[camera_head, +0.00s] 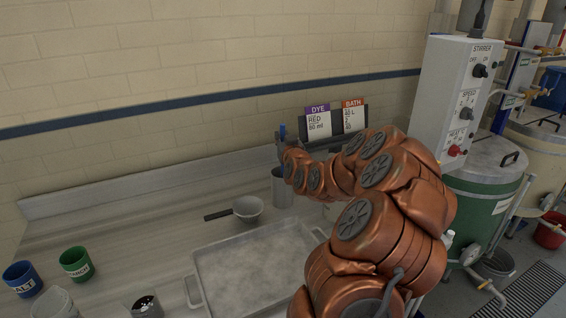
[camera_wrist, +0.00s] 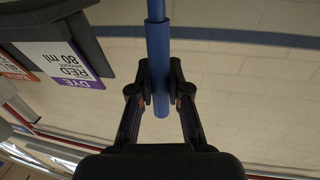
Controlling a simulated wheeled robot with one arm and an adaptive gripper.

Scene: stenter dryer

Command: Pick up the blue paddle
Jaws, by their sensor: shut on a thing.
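The blue paddle (camera_wrist: 158,50) shows in the wrist view as a blue rod with a thicker lower section, running in from the top edge. My gripper (camera_wrist: 160,92) is shut on the thicker section, with one dark finger on each side and the rod's end showing between them. In the head view a small blue piece of the paddle (camera_head: 282,130) shows at my gripper (camera_head: 281,141), above a grey metal beaker (camera_head: 282,190). The rest of the paddle is hard to make out in the head view.
The dye and bath cards (camera_head: 318,124) stand on a dark holder behind my arm. A metal tray (camera_head: 262,262), a strainer-like bowl (camera_head: 248,208), and blue (camera_head: 22,278) and green (camera_head: 76,262) cups are on the counter. A stirrer box (camera_head: 455,100) stands at right.

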